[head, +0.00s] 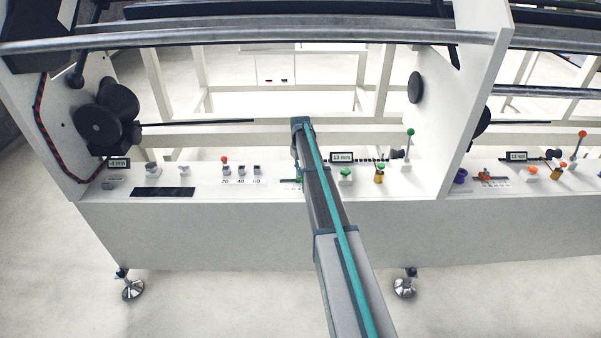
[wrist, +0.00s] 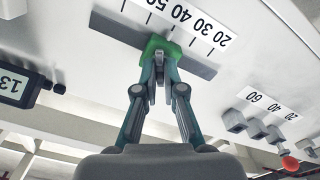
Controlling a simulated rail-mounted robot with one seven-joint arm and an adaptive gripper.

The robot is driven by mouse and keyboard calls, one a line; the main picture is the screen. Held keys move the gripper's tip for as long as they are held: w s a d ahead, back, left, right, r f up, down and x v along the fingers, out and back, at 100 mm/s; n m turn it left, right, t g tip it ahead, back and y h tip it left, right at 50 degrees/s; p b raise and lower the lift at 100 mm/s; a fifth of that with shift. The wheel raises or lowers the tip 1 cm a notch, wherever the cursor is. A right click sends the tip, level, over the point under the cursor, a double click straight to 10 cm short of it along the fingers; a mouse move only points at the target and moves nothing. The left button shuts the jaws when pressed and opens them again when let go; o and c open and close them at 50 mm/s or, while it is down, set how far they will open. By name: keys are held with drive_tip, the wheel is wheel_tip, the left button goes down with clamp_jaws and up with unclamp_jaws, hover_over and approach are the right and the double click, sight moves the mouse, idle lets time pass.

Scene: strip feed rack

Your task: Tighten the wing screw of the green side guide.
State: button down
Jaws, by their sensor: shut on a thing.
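The green side guide (wrist: 158,46) sits on the dark slot beside the printed millimetre scale (wrist: 186,20) in the wrist view. My gripper (wrist: 160,68) points at it, with both fingers closed together right at the green body. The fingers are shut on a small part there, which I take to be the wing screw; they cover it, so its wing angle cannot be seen.
A display (head: 342,157) reading 13 mm, a green block (head: 345,174) and a green-knobbed lever (head: 410,133) stand right of my arm. Grey switches marked 20, 40 and 60 (head: 241,170) and a red knob (head: 224,159) stand left. A white upright panel (head: 462,110) divides the stations.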

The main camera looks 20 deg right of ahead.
drive_tip(key=m+b, duration=0.1)
drive_tip(key=m, duration=0.4)
drive_tip(key=shift+m+b, duration=0.3)
drive_tip(key=shift+m, duration=0.1)
idle(0.3)
drive_tip(key=c, duration=1.3)
unclamp_jaws()
wheel_tip(320, 180, up, 12)
drive_tip(key=shift+r, duration=0.1)
